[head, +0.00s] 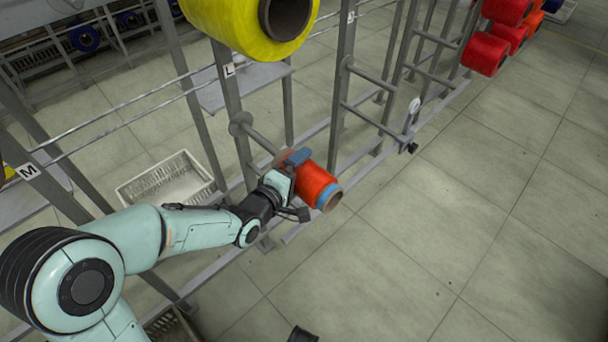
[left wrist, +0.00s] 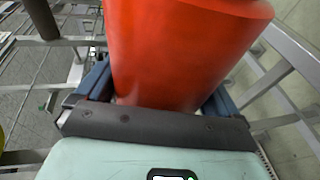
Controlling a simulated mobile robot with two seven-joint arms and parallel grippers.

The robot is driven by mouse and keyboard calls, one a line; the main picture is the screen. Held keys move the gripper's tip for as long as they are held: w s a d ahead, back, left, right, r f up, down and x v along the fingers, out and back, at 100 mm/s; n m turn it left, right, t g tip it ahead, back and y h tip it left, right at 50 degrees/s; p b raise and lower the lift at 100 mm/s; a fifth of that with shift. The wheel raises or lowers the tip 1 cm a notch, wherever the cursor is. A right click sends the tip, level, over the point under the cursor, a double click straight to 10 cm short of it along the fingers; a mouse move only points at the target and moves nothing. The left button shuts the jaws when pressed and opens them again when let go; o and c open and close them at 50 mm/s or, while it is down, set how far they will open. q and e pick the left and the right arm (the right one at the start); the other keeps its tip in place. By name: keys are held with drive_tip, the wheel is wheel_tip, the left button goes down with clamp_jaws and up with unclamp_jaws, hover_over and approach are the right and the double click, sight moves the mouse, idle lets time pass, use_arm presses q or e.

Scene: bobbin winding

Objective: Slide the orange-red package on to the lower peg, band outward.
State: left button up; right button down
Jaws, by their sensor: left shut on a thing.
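The orange-red package (head: 312,182) is a wound cone with a light blue band (head: 329,196) near its lower-right end, facing away from the rack. My left gripper (head: 302,186) is shut around its body; in the left wrist view the package (left wrist: 175,50) fills the space between the jaws. The lower peg (head: 258,139) is a grey rod running from a round disc on the post marked L towards the package's inner end. The two roughly line up. I cannot tell whether the peg's tip is inside the package. A dark piece at the bottom edge may be my right gripper (head: 303,334).
A large yellow package (head: 250,25) hangs above on the same post. A white crate (head: 170,183) stands behind the rack. Red packages (head: 485,53) hang at the far right. The floor (head: 430,230) right of the package is clear.

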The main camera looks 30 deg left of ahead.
sight(265, 145)
use_arm(q)
drive_tip(key=shift+w+a, duration=0.1)
drive_tip(key=shift+a, duration=0.05)
drive_tip(key=shift+w+a+p, duration=0.25)
drive_tip(key=shift+a+p, duration=0.25)
drive_tip(key=shift+a, duration=0.6)
drive_tip(key=shift+w+a+p, duration=0.3)
drive_tip(key=shift+a+p, duration=0.2)
drive_tip(key=shift+a, duration=0.4)
drive_tip(key=shift+w+a+p, duration=0.25)
drive_tip(key=shift+a+p, duration=0.2)
drive_tip(key=shift+a, duration=0.45)
drive_tip(key=shift+w+a+r+p, duration=0.1)
drive_tip(key=shift+w+a+p, duration=0.1)
drive_tip(key=shift+a+p, duration=0.45)
drive_tip(key=shift+w+a+f+p, duration=0.1)
drive_tip(key=shift+w+a+p, duration=0.2)
drive_tip(key=shift+a, duration=0.55)
drive_tip(key=shift+w+a+r+p, duration=0.1)
drive_tip(key=shift+w+a+p, duration=0.05)
drive_tip(key=shift+a+p, duration=0.5)
drive_tip(key=shift+w+a, duration=0.2)
drive_tip(key=shift+a, duration=0.5)
